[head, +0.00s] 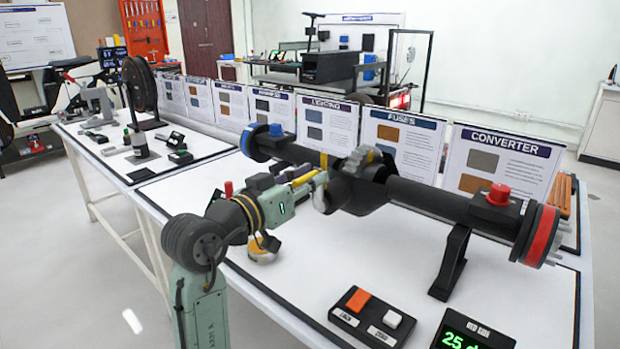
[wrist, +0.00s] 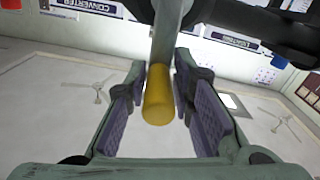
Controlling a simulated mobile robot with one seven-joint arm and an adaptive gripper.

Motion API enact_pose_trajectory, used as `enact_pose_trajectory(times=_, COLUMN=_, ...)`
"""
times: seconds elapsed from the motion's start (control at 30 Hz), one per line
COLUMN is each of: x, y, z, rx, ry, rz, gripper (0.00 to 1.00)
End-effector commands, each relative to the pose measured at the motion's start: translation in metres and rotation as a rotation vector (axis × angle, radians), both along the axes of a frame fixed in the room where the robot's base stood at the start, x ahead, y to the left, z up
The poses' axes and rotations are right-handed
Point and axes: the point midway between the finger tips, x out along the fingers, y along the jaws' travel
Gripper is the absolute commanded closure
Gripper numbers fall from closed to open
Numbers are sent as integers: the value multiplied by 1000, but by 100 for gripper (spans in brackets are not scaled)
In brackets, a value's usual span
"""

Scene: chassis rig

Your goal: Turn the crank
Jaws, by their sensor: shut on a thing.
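The crank has a yellow handle (wrist: 158,98) on a pale grey arm (wrist: 166,40). In the head view the yellow handle (head: 304,179) shows beside the middle of a long black axle (head: 430,199). My gripper (head: 298,183) reaches it from the left, in front of the axle. In the wrist view my gripper (wrist: 168,92) has its purple-padded fingers on either side of the handle and is shut on it. The handle's end sticks out between the fingers toward the wrist camera. In the head view my gripper partly hides the crank.
A black box with an orange and a white button (head: 372,316) and a green-digit display (head: 470,332) stand at the table's front. A black stand (head: 450,262) holds the axle's right side. Sign boards (head: 400,140) line the back. The white tabletop (head: 330,265) before the axle is largely clear.

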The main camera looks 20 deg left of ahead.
Motion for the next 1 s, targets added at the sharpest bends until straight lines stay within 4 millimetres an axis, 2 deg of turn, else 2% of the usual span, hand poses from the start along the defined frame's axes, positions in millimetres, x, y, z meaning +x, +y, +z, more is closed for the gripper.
enact_pose_trajectory(times=0.07, x=0, y=-3, z=2, rx=-41, ry=15, rz=-16, gripper=100)
enact_pose_trajectory(times=0.37, x=6, y=10, z=2, rx=-268, ry=100, rz=-16, gripper=100)
enact_pose_trajectory(times=0.7, x=12, y=26, z=-6, rx=-554, ry=203, rz=-16, gripper=100)
enact_pose_trajectory(times=1.0, x=15, y=36, z=-14, rx=-732, ry=264, rz=-16, gripper=100)
